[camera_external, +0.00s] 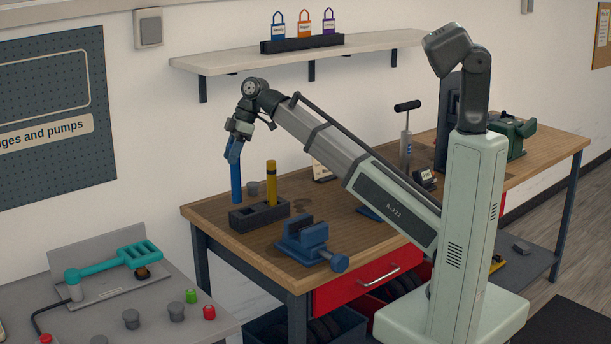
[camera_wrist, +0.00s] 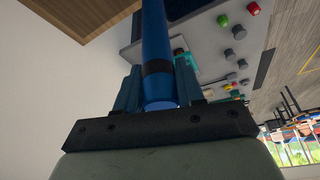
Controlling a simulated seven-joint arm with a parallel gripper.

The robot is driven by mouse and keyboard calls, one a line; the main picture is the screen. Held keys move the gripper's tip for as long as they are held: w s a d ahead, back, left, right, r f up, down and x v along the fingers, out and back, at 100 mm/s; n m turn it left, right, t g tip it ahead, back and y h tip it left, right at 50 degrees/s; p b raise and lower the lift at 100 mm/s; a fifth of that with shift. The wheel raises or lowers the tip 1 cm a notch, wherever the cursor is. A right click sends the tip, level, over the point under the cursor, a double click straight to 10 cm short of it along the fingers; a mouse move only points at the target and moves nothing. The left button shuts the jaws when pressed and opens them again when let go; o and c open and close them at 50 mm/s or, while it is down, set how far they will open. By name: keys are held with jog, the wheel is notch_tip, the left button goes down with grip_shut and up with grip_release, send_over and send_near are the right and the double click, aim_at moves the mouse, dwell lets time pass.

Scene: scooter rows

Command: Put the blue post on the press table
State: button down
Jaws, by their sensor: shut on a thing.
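The blue post (camera_external: 236,182) hangs upright from my gripper (camera_external: 234,152), near the back left corner of the wooden bench. In the wrist view the post (camera_wrist: 157,45), with a dark band, runs between the two fingers of my gripper (camera_wrist: 158,88), which is shut on it.
A yellow post (camera_external: 271,185) stands in the dark rack (camera_external: 259,216) on the bench (camera_external: 330,203). A blue vise (camera_external: 303,242) is in front. Green, red and dark grey knobs (camera_external: 176,312) stand on the grey table's front part. A shelf (camera_external: 290,56) is above.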

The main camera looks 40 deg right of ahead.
jog(key=shift+s+a+f+n+g, duration=0.25)
jog(key=shift+s+a+f+n, duration=0.8)
jog(key=shift+a, duration=3.9)
jog(key=shift+s+a+f+n+g, duration=0.2)
jog(key=shift+s+a+f, duration=0.95)
jog(key=shift+a, duration=3.8)
jog(key=shift+s+a+f+n+g, duration=0.45)
jog(key=shift+a+f, duration=1.4)
jog(key=shift+a, duration=3.1)
notch_tip(320, 180, down, 10)
jog(key=shift+w, duration=0.2)
jog(key=shift+f, duration=0.1)
jog(key=c, duration=0.7)
grip_release()
jog(key=v, duration=1.2)
jog(key=shift+s+d, duration=0.2)
